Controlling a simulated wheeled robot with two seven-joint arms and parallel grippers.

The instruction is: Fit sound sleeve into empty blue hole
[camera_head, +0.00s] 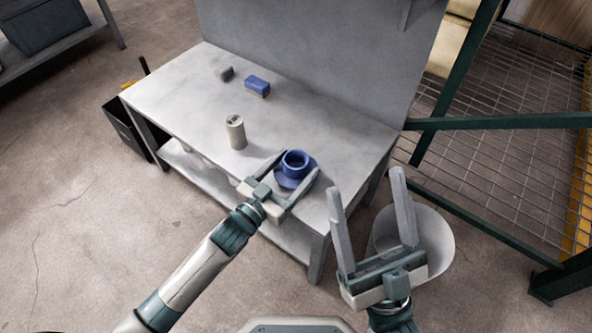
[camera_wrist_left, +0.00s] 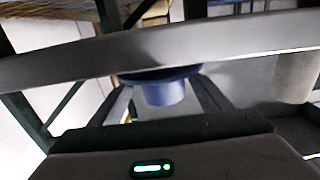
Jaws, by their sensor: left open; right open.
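A blue flanged piece with a round hole in its top (camera_head: 295,158) stands upright near the table's front right corner. The hole looks empty. My left gripper (camera_head: 300,162) is open, with one finger on each side of the blue piece. In the left wrist view the blue piece (camera_wrist_left: 163,92) shows between the spread fingers; contact cannot be told. A beige cylinder (camera_head: 236,133), possibly a sleeve, stands upright to the left, with a dark mark or opening on top. It also shows in the left wrist view (camera_wrist_left: 296,76). My right gripper (camera_head: 366,180) is open and empty, right of the table.
A blue block (camera_head: 257,87) and a small dark grey block (camera_head: 226,73) lie further back on the grey table (camera_head: 180,92). A tall grey panel (camera_head: 300,60) closes the back. A white bin (camera_head: 440,245) stands right. The table's left part is clear.

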